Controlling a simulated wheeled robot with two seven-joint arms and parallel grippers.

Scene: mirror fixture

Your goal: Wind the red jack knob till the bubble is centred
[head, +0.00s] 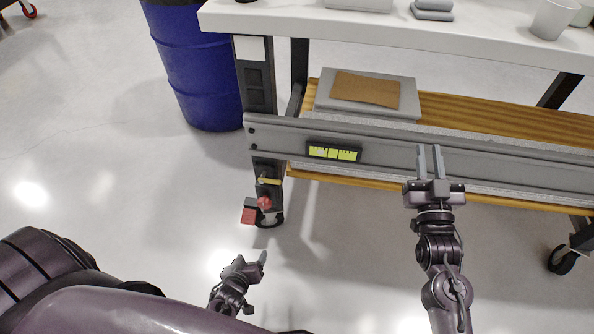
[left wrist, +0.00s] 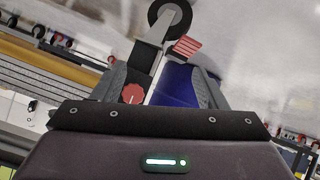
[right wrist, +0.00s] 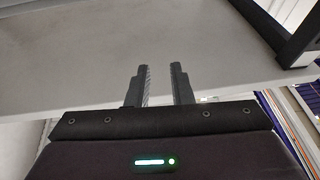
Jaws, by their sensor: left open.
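The red jack knob (head: 264,202) sits low on the left leg of the bench, just above the caster. It also shows in the left wrist view (left wrist: 132,93), nearer the left finger than the right. My left gripper (head: 252,262) is open and empty, below the knob in the head view and apart from it. The level vial (head: 333,153), yellow-green with dark marks, is set in the grey rail; its bubble is too small to place surely. My right gripper (head: 430,155) is open and empty, in front of the rail to the right of the vial.
A red caster pedal (head: 249,216) is beside the knob, and shows in the left wrist view (left wrist: 186,47). A blue barrel (head: 200,75) stands behind the leg. The white bench top (head: 400,35) overhangs the rail.

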